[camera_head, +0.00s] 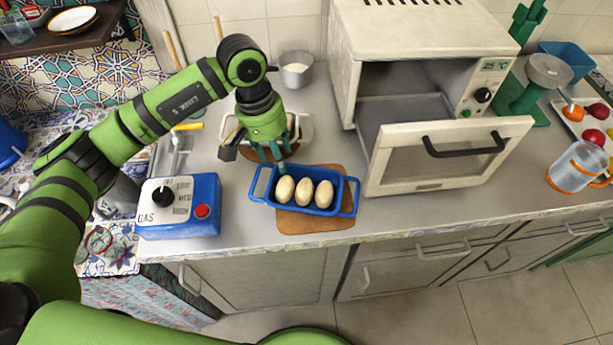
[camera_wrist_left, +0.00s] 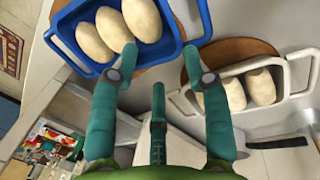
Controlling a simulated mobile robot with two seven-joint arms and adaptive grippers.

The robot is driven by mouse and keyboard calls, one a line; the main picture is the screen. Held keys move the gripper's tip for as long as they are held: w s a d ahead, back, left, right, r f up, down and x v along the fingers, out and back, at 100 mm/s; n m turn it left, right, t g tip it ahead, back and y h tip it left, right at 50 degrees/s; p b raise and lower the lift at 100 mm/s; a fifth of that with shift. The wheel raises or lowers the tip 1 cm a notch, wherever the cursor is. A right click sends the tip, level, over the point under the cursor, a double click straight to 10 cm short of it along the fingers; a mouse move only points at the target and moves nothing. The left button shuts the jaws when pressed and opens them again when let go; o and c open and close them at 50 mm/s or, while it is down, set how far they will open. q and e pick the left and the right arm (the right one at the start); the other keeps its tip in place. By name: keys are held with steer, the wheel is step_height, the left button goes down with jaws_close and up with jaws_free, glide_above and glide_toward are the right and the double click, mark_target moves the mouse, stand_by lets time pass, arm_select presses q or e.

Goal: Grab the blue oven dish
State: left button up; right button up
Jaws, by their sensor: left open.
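The blue oven dish (camera_head: 318,211) holds three pale oval items (camera_head: 304,191) and sits on a brown wooden board (camera_head: 300,224) near the counter's front edge. It has a loop handle at each short end. My left gripper (camera_head: 274,155) is open and empty, pointing down just behind the dish's back left rim. In the left wrist view, the dish (camera_wrist_left: 72,56) is at the top, and the left gripper's fingers (camera_wrist_left: 163,62) overlap its near edge. Whether they touch it I cannot tell. My right gripper is not in view.
A white dish (camera_wrist_left: 288,73) with similar pale items stands on another board behind the blue dish. A blue gas box (camera_head: 180,224) is to the left. An oven (camera_head: 430,40) with its door (camera_head: 440,160) open stands close on the right.

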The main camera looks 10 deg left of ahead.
arm_select(q)
steer(key=a, duration=0.1)
steer(key=a+y, duration=0.1)
steer(key=w+a+y, duration=0.1)
steer(key=a, duration=0.1)
steer(key=shift+w+r, duration=0.1)
steer(key=shift+r, duration=0.25)
steer(key=shift+a+f+p, duration=0.1)
steer(key=shift+f+p, duration=0.55)
steer(key=shift+f, duration=0.05)
steer(key=f, duration=0.1)
steer(key=f+p, duration=0.1)
steer(key=f, duration=0.1)
steer(key=f+p, duration=0.1)
steer(key=shift+s+f, duration=0.25)
steer(key=shift+f+p, duration=0.3)
steer(key=shift+f, duration=0.1)
steer(key=shift+w, duration=0.1)
jaws_close()
